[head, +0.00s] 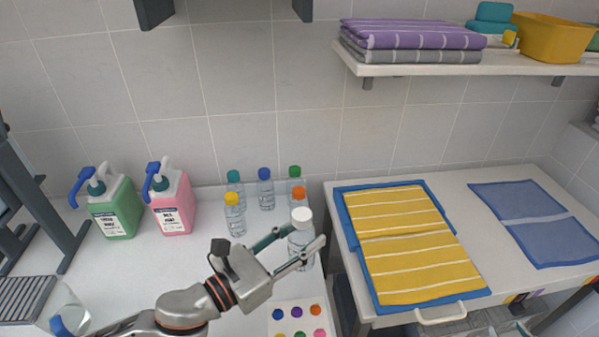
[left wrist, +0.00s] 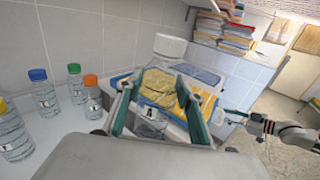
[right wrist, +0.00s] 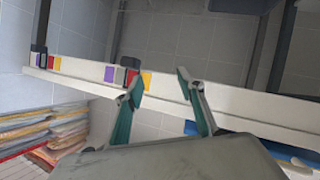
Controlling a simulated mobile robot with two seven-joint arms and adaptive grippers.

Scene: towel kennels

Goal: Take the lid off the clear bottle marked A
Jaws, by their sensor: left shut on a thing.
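A clear bottle (head: 300,250) with a white lid (head: 302,215) stands upright at the right edge of the white counter. My left gripper (head: 300,247) is shut on this bottle's body, one finger on each side, below the lid. In the left wrist view the white lid (left wrist: 170,46) sits on the bottle, above the fingers. My right gripper (right wrist: 160,88) is open and empty in the right wrist view, near a white shelf or table edge.
Bottles with yellow (head: 234,215), teal, blue (head: 265,190), green and orange (head: 298,195) lids stand close behind. A card with coloured dots (head: 297,327) lies in front. Green (head: 117,210) and pink (head: 173,205) jugs stand left. Yellow towels (head: 420,265) lie on the right table.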

